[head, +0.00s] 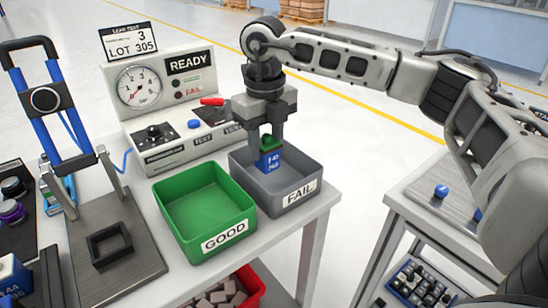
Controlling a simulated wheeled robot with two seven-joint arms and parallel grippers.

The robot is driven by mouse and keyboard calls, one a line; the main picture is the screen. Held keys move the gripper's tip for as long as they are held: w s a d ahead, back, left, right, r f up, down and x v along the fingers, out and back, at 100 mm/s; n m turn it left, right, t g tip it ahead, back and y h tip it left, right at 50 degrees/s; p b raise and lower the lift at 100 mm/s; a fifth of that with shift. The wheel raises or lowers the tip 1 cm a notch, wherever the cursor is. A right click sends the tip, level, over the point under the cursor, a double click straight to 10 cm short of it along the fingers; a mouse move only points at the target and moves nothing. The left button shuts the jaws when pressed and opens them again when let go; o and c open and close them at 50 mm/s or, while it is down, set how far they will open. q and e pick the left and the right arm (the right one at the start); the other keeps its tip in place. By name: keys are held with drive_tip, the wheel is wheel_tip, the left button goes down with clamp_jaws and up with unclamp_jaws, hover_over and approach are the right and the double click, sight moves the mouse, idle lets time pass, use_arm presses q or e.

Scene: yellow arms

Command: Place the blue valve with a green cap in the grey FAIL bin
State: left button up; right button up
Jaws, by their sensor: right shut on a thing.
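The blue valve with a green cap (270,160) is upright between the fingers of my right gripper (266,143). The gripper points down and is shut on it near the green cap. The valve shows over the inside of the grey FAIL bin (300,188). I cannot tell whether its bottom touches the bin floor. The rest of the bin that shows is empty. My left gripper is not in view.
An empty green GOOD bin (205,212) stands just left of the grey bin. The leak tester (170,90) with gauge and red lever stands behind. A press with blue handles (75,130) is at left. A side table (430,205) is at right.

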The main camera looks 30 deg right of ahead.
sight(272, 147)
drive_tip(key=shift+w+d+f, duration=0.25)
drive_tip(key=shift+d+f, duration=0.25)
drive_tip(key=shift+f, duration=0.15)
drive_tip(key=shift+w+d+f, duration=0.2)
drive_tip(key=shift+d+f, duration=0.25)
drive_tip(key=shift+f, duration=0.15)
drive_tip(key=f, duration=0.1)
drive_tip(key=f+p, duration=0.1)
drive_tip(key=f, duration=0.1)
drive_tip(key=shift+w+d, duration=0.15)
drive_tip(key=shift+d, duration=0.25)
drive_tip(key=shift+f, duration=0.5)
drive_tip(key=o, duration=1)
drive_tip(key=shift+f, duration=0.1)
wheel_tip(272, 147, up, 12)
drive_tip(key=shift+r+b, duration=0.15)
drive_tip(key=shift+b, duration=0.35)
